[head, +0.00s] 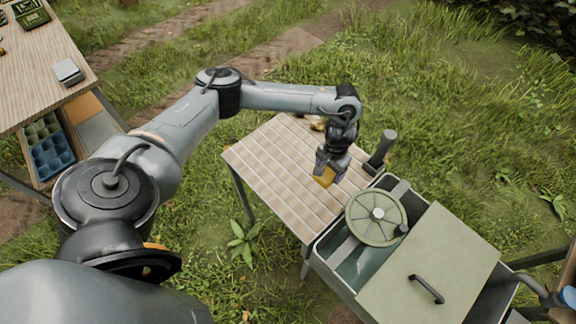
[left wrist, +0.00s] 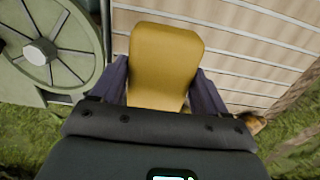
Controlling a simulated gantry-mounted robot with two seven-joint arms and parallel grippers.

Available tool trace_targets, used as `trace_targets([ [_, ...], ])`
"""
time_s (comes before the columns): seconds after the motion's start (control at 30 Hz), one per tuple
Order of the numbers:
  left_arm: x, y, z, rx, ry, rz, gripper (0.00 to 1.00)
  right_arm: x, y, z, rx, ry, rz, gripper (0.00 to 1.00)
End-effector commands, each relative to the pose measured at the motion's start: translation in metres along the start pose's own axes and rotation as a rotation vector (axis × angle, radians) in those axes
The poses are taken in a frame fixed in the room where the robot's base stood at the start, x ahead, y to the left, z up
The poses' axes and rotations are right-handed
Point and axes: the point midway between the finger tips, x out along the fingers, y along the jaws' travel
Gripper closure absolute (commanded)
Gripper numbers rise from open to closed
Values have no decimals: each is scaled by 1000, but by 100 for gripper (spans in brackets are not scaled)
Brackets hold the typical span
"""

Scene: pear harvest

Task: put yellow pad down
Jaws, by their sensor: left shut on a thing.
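The yellow pad (head: 325,176) is held in my left gripper (head: 331,166) over the slatted wooden table (head: 270,165), near the table's right side. In the left wrist view the yellow pad (left wrist: 164,62) sits between the two dark fingers of the left gripper (left wrist: 163,88), which is shut on it. The table slats (left wrist: 240,50) lie behind the pad. Whether the pad touches the table cannot be told. My right gripper is not in view.
A green bin with a round wheel lid (head: 376,217) and a flat handled cover (head: 430,265) adjoins the table at right. A dark upright cylinder (head: 382,147) stands by the table's right edge. A small brownish thing (head: 318,124) lies at the table's far end. The table's left part is clear.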

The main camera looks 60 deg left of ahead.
Motion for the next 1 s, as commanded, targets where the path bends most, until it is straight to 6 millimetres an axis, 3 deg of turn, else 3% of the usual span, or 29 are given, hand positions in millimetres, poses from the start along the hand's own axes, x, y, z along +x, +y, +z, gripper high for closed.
trace_targets([
  [0.23, 27, -18, 12, -3, -1, -1, 59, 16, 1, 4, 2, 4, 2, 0],
  [0.53, 64, -74, 32, -3, -3, -4, 59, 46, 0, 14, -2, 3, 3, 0],
  [0.73, 77, -103, 40, -2, -1, -3, 59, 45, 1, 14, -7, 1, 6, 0],
  [1.0, 85, -114, 44, 0, 0, 1, 59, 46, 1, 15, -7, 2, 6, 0],
])
